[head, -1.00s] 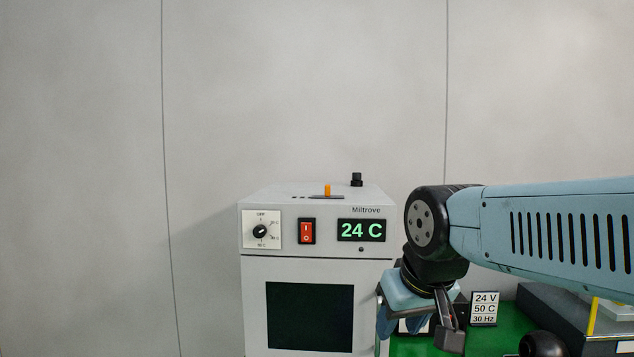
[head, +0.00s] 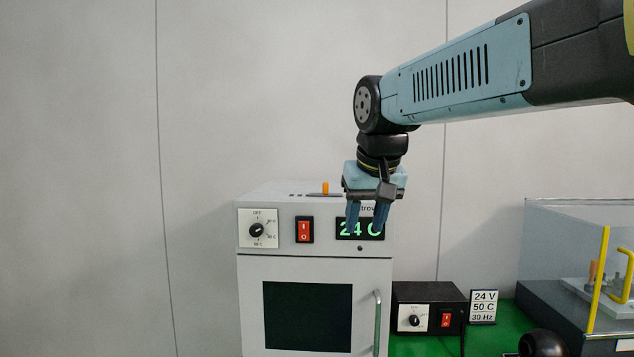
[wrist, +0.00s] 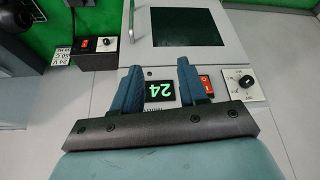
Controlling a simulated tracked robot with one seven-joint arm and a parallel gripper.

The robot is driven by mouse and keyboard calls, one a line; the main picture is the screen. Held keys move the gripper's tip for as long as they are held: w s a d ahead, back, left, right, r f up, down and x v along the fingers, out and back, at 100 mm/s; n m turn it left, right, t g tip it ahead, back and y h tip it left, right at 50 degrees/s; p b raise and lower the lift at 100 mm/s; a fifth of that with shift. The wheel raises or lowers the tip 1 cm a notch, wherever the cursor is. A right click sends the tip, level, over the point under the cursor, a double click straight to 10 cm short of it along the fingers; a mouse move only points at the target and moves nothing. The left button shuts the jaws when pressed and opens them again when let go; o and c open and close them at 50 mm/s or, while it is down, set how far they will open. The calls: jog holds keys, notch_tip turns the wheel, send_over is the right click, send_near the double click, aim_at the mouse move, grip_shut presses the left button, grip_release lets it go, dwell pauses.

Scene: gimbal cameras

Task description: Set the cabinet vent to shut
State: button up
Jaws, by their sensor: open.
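The cabinet (head: 315,270) is a light grey box with a dark window, and it also shows in the wrist view (wrist: 228,65). On its top, an orange vent tab (head: 325,188) stands up from a dark slot plate near short dark slots. My gripper (head: 367,230) points down in front of the display, right of the vent tab and apart from it. Its two blue fingers (wrist: 158,75) are spread with nothing between them. They cover part of the green display (head: 349,229). The vent is out of sight in the wrist view. The black knob on the cabinet top is now hidden behind my gripper.
The cabinet front has a dial (head: 257,229), a red switch (head: 304,230) and a door handle (head: 377,320). To the right are a black power box (head: 428,306), a label stand (head: 484,307) and a clear-walled enclosure (head: 575,235) with yellow bars. Space above the cabinet's left side is free.

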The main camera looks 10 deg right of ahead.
jog(key=w+r+m, duration=0.1)
jog(key=w+r, duration=0.9)
jog(key=w, duration=0.2)
jog(key=m+g+h, duration=0.1)
jog(key=m, duration=0.1)
send_near(326, 189)
jog(key=x, duration=0.2)
jog(key=w+x, duration=0.1)
jog(key=x, duration=0.5)
jog(key=shift+w+d+r, duration=0.1)
jog(key=shift+w+d, duration=0.05)
jog(key=shift+w, duration=0.05)
jog(key=shift+c, duration=0.3)
grip_shut()
